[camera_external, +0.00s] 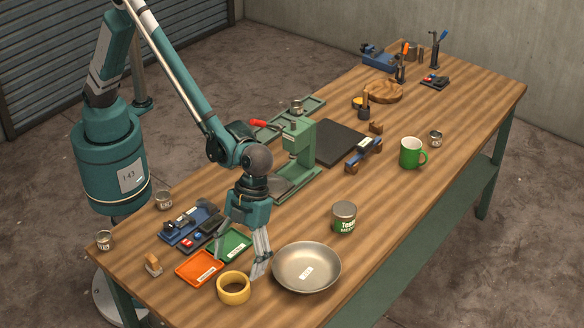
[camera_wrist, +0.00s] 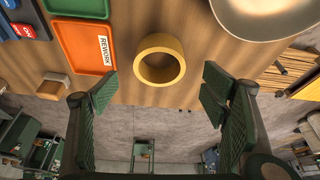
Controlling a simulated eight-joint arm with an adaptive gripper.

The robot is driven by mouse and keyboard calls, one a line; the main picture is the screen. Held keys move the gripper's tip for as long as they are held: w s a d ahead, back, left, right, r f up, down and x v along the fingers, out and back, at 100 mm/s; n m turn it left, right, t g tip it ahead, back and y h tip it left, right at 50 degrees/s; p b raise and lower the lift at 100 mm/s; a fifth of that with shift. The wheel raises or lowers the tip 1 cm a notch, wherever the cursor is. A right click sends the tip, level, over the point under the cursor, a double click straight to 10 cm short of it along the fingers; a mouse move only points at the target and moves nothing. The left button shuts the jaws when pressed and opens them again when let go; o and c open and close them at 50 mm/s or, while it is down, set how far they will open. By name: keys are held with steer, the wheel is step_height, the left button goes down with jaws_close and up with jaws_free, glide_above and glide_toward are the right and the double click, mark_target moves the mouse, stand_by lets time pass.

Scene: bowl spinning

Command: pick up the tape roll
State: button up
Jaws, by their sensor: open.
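The tape roll is a yellow ring (camera_external: 233,288) lying flat on the wooden table near its front edge, between the orange tray and the metal bowl. In the wrist view the tape roll (camera_wrist: 159,59) is at upper centre, ahead of and between the two fingers. My gripper (camera_external: 246,257) points down above the table, just behind the tape roll. It is open and empty. In the wrist view my gripper (camera_wrist: 160,92) shows its fingers spread wide, left and right, apart from the roll.
A metal bowl (camera_external: 306,267) stands close to the right of the roll. An orange tray (camera_external: 199,268) and a green tray (camera_external: 229,245) lie to the left and behind. A green can (camera_external: 344,217) stands beyond the bowl. The table's front edge is near the roll.

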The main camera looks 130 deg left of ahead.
mark_target(233, 283)
steer(key=shift+x, duration=1.25)
steer(key=shift+f, duration=0.1)
steer(key=shift+x, duration=2.5)
steer(key=shift+d, duration=0.1)
steer(key=shift+c, duration=0.2)
steer(key=c, duration=0.9)
